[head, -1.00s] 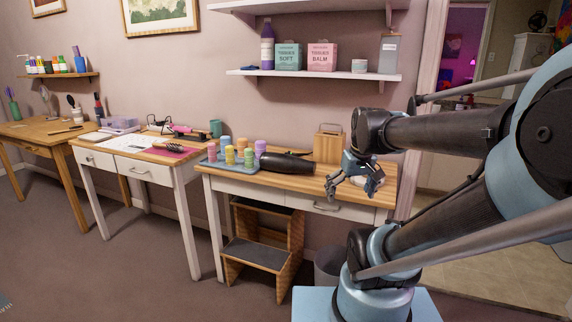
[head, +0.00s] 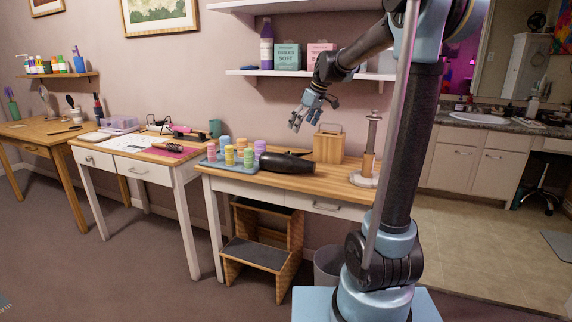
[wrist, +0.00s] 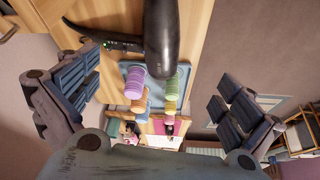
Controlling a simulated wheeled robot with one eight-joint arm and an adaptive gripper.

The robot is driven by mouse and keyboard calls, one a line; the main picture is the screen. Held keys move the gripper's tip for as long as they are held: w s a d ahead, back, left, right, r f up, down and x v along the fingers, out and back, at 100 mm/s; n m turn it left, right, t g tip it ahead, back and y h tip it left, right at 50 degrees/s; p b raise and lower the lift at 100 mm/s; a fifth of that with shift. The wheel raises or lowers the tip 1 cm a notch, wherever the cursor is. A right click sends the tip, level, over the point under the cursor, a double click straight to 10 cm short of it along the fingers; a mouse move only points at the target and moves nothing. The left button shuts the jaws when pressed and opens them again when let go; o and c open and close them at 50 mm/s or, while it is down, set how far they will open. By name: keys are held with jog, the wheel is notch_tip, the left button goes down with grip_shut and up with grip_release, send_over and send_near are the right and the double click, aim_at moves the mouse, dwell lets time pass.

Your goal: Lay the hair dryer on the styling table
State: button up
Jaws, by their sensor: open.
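A black hair dryer (head: 287,163) lies on the wooden top of the right-hand table (head: 228,182), beside a blue tray of rollers. In the wrist view the dryer (wrist: 160,40) shows at the top centre, its barrel pointing down the picture between my fingers. My gripper (head: 312,112) is open and empty, well above the table and the dryer; its spread fingers also show in the wrist view (wrist: 150,105). The middle white-legged table (head: 90,154) carries a pink mat (head: 176,153) and styling tools. I cannot tell which table is the styling table.
The blue roller tray (head: 213,167) holds several coloured rollers left of the dryer. A wooden box (head: 328,146) and an upright holder (head: 368,150) stand to its right. A shelf (head: 300,73) hangs above. A step stool (head: 262,246) and bin (head: 328,265) stand below.

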jog(key=w+a, duration=0.1)
send_near(286, 158)
jog(key=w+f, duration=0.1)
jog(key=w+a+f, duration=0.1)
jog(key=f, duration=0.1)
jog(key=w+a+f, duration=0.1)
jog(key=w+f, duration=0.1)
jog(key=shift+w+f, duration=0.1)
jog(key=shift+d+x, duration=0.2)
jog(key=shift+x, duration=2.45)
jog(key=shift+f, duration=0.1)
jog(key=shift+c, duration=0.6)
jog(key=c, duration=1.8)
